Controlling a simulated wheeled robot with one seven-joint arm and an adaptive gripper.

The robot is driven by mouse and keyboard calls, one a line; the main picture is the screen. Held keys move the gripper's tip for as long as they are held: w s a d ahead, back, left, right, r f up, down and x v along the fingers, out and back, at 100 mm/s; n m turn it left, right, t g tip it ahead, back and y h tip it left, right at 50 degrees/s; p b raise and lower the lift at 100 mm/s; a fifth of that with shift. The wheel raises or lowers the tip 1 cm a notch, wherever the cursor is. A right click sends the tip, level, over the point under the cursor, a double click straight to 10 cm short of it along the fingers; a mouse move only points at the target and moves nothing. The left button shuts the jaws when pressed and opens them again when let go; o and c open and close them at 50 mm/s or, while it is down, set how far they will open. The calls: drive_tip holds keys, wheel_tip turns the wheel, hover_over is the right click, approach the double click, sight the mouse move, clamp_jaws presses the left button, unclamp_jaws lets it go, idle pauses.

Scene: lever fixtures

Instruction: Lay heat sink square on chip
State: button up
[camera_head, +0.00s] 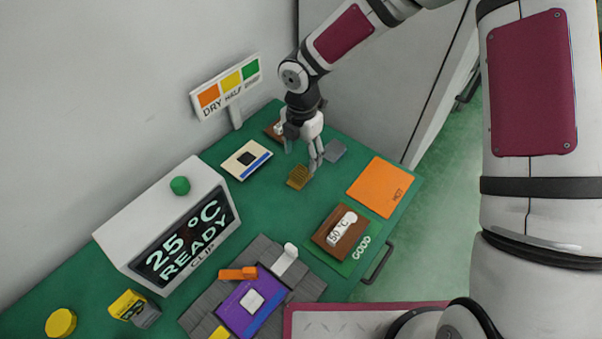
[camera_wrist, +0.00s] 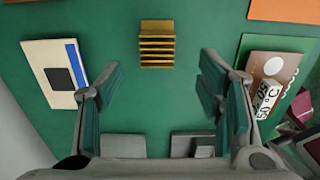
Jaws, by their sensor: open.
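The gold finned heat sink (camera_head: 298,176) rests on the green bench. In the wrist view the heat sink (camera_wrist: 157,44) lies ahead of the gap between my fingertips, near the top middle, apart from both. My gripper (camera_head: 312,160) is open and empty just above and beside it; both fingers of my gripper (camera_wrist: 161,78) show in the wrist view. A pale square chip (camera_head: 252,300) sits on a purple board (camera_head: 233,311) at the front. A cream board (camera_head: 240,168) with a black square (camera_head: 246,158) lies left of the heat sink.
Grey blocks, an orange lever (camera_head: 238,273) and a white lever (camera_head: 285,259) surround the purple board. A white display box (camera_head: 165,225) reads 25 °C READY. An orange HOT mat (camera_head: 380,187) and a brown block (camera_head: 340,232) on a GOOD mat lie right.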

sight(300, 172)
drive_tip(key=shift+a+f+p, duration=0.15)
drive_tip(key=shift+f+p, duration=0.5)
drive_tip(key=shift+f, duration=3.5)
drive_tip(key=c, duration=1.3)
